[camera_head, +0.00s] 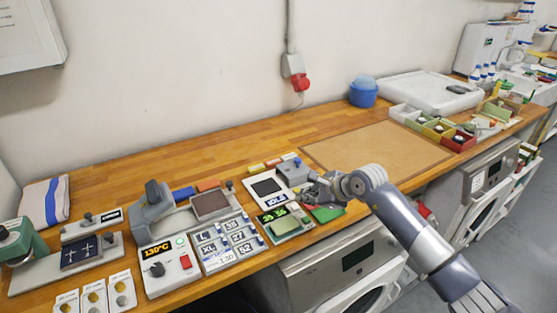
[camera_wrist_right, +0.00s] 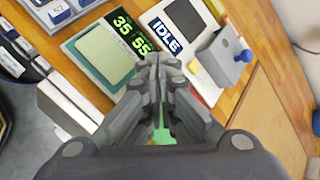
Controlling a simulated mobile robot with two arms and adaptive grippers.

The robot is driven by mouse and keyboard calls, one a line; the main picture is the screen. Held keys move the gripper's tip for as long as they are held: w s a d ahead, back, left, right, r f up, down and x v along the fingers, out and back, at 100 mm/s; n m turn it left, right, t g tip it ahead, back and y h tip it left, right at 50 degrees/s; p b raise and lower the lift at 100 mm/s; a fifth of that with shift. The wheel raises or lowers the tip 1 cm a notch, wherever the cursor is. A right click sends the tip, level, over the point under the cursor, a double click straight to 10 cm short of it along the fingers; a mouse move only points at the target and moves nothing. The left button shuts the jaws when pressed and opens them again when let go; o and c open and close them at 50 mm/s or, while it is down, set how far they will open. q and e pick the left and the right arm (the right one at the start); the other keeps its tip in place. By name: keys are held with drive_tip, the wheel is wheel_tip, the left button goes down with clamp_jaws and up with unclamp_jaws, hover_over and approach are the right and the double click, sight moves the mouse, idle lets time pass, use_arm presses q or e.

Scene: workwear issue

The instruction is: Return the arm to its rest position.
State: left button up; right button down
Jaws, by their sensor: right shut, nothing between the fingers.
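My right arm comes in from the lower right in the head view. Its gripper (camera_head: 312,188) is over the front part of the wooden counter (camera_head: 225,160), close to a device with a green digital display (camera_head: 272,215) and a green pad (camera_head: 327,213). In the right wrist view the gripper (camera_wrist_right: 158,65) has its fingers together with nothing between them. The green display (camera_wrist_right: 130,32) and the "IDLE" panel (camera_wrist_right: 165,30) lie just beyond the fingertips there. Part of the green pad is hidden behind the fingers. My left gripper does not show.
A heat press (camera_head: 165,265) showing 130°C and a size-key panel (camera_head: 228,243) stand left of the gripper. A brown mat (camera_head: 375,152) leaves clear room behind the arm. Small bins (camera_head: 460,141), a blue tub (camera_head: 363,92) and a white tray (camera_head: 425,90) stand at the right.

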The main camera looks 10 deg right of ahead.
drive_tip(key=s+a+r+m+t+y, duration=0.25)
drive_tip(key=a+r+y, duration=0.25)
drive_tip(key=a, duration=0.5)
drive_tip(key=s+d+r+m+t, duration=0.1)
drive_tip(key=s+r+m+t, duration=0.4)
drive_tip(key=r+m+t, duration=0.7)
drive_tip(key=s+d+f+m+g+h, duration=0.35)
drive_tip(key=d+f+m+h, duration=0.4)
drive_tip(key=m, duration=0.55)
drive_tip(key=s+d+f+m+g+h, duration=0.3)
drive_tip(key=s+d+f+m+h, duration=0.4)
drive_tip(key=m, duration=0.7)
drive_tip(key=s+a+f+m+g+y, duration=0.2)
drive_tip(key=s+f+m+g, duration=0.2)
drive_tip(key=s+f+g, duration=0.55)
drive_tip(key=s+a+f+m+g+y, duration=0.3)
drive_tip(key=s+f, duration=0.4)
drive_tip(key=s, duration=0.7)
wheel_tip(320, 180, down, 27)
drive_tip(key=s+g+b, duration=0.1)
drive_tip(key=s, duration=0.1)
drive_tip(key=s+d+f, duration=0.2)
drive_tip(key=s+f, duration=0.6)
drive_tip(key=s+d+f+g+b, duration=0.1)
drive_tip(key=s+f, duration=0.7)
drive_tip(key=shift+d+f, duration=0.15)
drive_tip(key=shift+d, duration=0.25)
